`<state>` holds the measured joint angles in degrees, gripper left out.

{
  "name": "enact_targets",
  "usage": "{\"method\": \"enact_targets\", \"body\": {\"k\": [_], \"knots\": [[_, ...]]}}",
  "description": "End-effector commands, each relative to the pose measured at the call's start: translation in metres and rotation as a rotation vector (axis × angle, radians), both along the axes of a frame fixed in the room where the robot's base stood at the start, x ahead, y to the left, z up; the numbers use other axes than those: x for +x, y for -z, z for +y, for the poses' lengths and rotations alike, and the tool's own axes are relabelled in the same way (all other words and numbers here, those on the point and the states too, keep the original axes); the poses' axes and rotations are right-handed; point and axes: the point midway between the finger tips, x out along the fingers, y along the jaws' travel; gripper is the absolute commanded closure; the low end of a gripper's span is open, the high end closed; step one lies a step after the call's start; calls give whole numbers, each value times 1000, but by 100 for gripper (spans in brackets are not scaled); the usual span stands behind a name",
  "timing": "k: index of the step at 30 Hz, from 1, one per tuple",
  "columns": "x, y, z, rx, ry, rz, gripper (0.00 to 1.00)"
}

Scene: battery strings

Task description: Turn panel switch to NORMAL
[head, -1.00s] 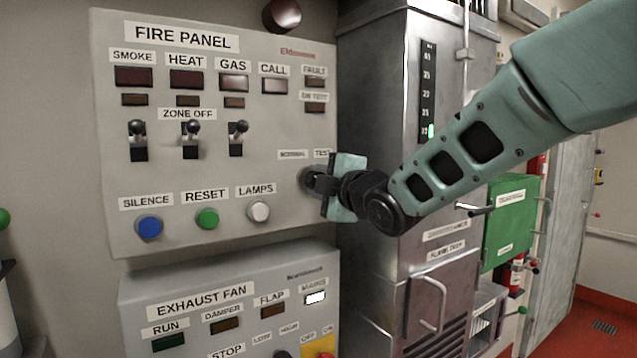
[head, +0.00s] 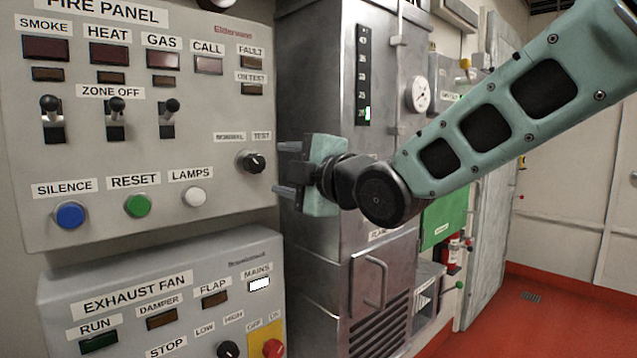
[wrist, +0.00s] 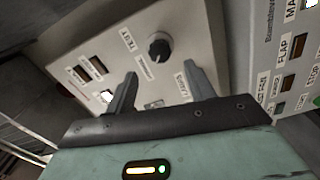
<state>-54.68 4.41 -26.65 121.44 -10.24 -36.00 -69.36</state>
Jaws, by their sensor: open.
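The fire panel (head: 215,200) fills the left of the head view. Its black rotary switch (head: 251,162) sits at the lower right, under the labels NORMAL on the left and TEST on the right. The small pale mark on the knob is too small to read its setting surely. My gripper (head: 283,167) is open and empty, to the right of the knob in the picture and apart from it. In the wrist view the knob (wrist: 159,46) shows beyond and between the two spread fingers (wrist: 158,80), with nothing gripped.
Three toggle switches and the blue, green and white buttons (head: 195,196) are left of the knob. The exhaust fan panel (head: 200,262) is below. A metal cabinet (head: 320,90) stands close behind my gripper. Red floor (head: 540,325) is free at the right.

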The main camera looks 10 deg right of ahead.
Motion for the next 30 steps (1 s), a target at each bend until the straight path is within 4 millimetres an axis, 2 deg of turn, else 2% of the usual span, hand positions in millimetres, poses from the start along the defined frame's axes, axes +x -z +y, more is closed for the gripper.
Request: {"method": "enact_targets", "body": {"k": [6,12,18,28,30], "knots": [[-35,0,-25,4,1,1,46],[-56,0,-39,1,1,0,46],[-64,0,-44,0,1,0,46],[-64,0,-44,0,1,0,46],[-67,9,-42,7,0,59,46]]}}
